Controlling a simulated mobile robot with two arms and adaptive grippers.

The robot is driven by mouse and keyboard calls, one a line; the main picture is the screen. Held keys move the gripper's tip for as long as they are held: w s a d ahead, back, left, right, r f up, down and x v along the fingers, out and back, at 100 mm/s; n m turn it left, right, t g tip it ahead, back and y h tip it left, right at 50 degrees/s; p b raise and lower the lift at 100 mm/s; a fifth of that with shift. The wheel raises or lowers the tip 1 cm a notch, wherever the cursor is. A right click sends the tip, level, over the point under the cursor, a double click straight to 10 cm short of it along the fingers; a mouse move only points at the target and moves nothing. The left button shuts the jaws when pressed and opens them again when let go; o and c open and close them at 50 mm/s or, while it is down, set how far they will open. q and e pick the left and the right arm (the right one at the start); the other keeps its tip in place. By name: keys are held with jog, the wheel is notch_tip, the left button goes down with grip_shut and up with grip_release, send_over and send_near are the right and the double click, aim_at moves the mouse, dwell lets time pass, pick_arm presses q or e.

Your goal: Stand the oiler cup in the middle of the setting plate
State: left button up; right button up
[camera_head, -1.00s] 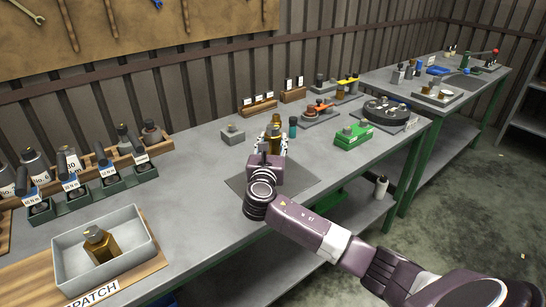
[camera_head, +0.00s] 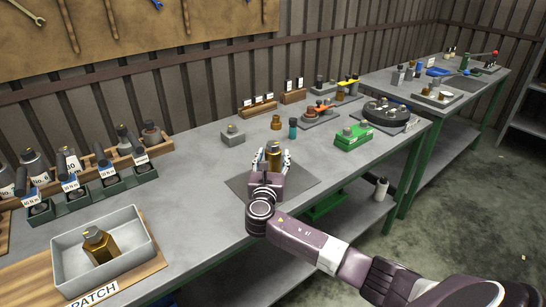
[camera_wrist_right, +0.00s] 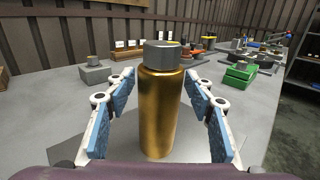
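The oiler cup, a brass cylinder with a grey cap (camera_head: 274,152), stands upright over the dark grey setting plate (camera_head: 304,182). The wrist view also shows the cup (camera_wrist_right: 162,110) large and upright between the fingers. My right gripper (camera_head: 273,160) is open around it, with a blue-padded finger on each side and a gap visible by the cup. The gripper and wrist hide the cup's foot and much of the plate in the head view, so its exact centring cannot be told. My left gripper is not in view.
A grey block (camera_head: 232,136), a small brass piece (camera_head: 276,122) and a teal bottle (camera_head: 293,127) stand behind the plate. A green fixture (camera_head: 353,136) is to the right. A grey tray (camera_head: 140,267) holding a brass part is front left. The table between tray and plate is clear.

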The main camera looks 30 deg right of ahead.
dwell(0.3)
jog(key=v, duration=1.2)
jog(key=shift+b, duration=0.35)
jog(key=shift+a, duration=0.15)
